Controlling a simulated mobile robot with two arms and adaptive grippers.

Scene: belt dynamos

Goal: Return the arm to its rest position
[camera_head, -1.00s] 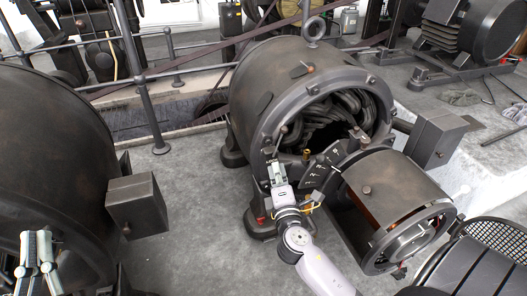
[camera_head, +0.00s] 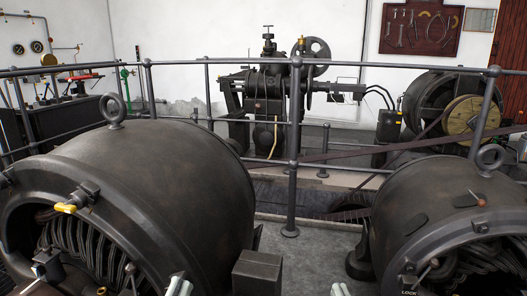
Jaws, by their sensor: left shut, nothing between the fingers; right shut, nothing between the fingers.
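My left gripper (camera_head: 178,286) shows only as pale fingertips at the bottom edge, in front of the large left dynamo (camera_head: 170,180). Its fingers are together with nothing between them. My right gripper (camera_head: 340,289) also shows only as pale fingertips at the bottom edge, in the gap between the two dynamos. It is shut and empty, and left of the right dynamo (camera_head: 425,200). Both arms are otherwise below the picture and hidden.
A grey box (camera_head: 257,272) juts out from the left dynamo's side. A grey railing (camera_head: 292,150) crosses behind the dynamos. Beyond it stand a machine with a handwheel (camera_head: 290,90) and a tool board (camera_head: 421,30). Some floor (camera_head: 310,245) between the dynamos is clear.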

